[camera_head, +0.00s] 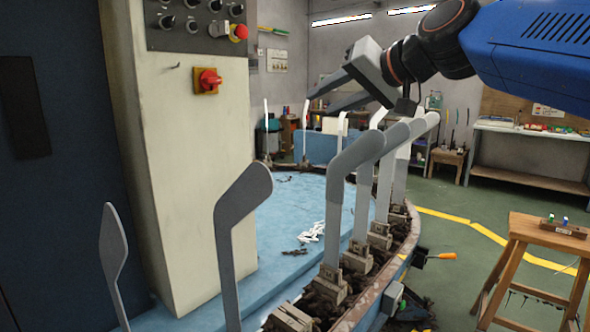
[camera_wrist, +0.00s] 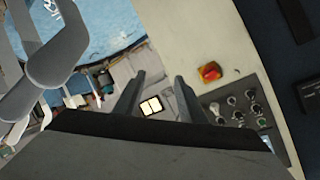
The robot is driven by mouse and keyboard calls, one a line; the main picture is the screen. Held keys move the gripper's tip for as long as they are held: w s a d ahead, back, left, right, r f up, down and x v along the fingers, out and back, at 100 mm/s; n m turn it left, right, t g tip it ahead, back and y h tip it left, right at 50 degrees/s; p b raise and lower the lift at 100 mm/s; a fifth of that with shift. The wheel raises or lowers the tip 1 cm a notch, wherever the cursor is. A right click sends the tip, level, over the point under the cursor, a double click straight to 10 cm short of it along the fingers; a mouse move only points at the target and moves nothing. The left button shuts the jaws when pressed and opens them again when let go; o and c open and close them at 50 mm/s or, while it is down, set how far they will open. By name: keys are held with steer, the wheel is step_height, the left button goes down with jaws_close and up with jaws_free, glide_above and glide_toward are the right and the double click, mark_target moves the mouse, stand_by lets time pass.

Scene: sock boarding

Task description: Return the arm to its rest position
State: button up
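My gripper (camera_head: 318,100) hangs in the air at the upper middle of the head view, pointing left, above the row of upright grey sock boards. In the wrist view its two fingers (camera_wrist: 159,77) stand apart with nothing between them. The nearest large boards are a grey board (camera_head: 237,230) at the lower left and another board (camera_head: 340,195) below my gripper. Both look bare. Some boards behind overlap and are partly hidden. Boards also show at the left of the wrist view (camera_wrist: 57,52).
A cream control column (camera_head: 195,160) with a red switch (camera_head: 207,81) stands left of the gripper. The boards sit in clamps along the rim of a blue round table (camera_head: 290,215). A wooden stool (camera_head: 535,240) stands at the right on open green floor.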

steer(key=s+d+f+g+h, duration=0.1)
steer(key=s+d+f+h, duration=0.2)
steer(key=s+d+f, duration=0.4)
steer(key=s+d+f+g+h, duration=0.2)
steer(key=s+d+f, duration=0.5)
steer(key=f, duration=1.5)
steer(key=s+d+f+g+h, duration=0.2)
steer(key=s+d+f+h, duration=0.2)
steer(key=s+d+f, duration=0.4)
step_height(320, 180, down, 7)
steer(key=shift+s+m, duration=0.4)
steer(key=shift+s, duration=0.8)
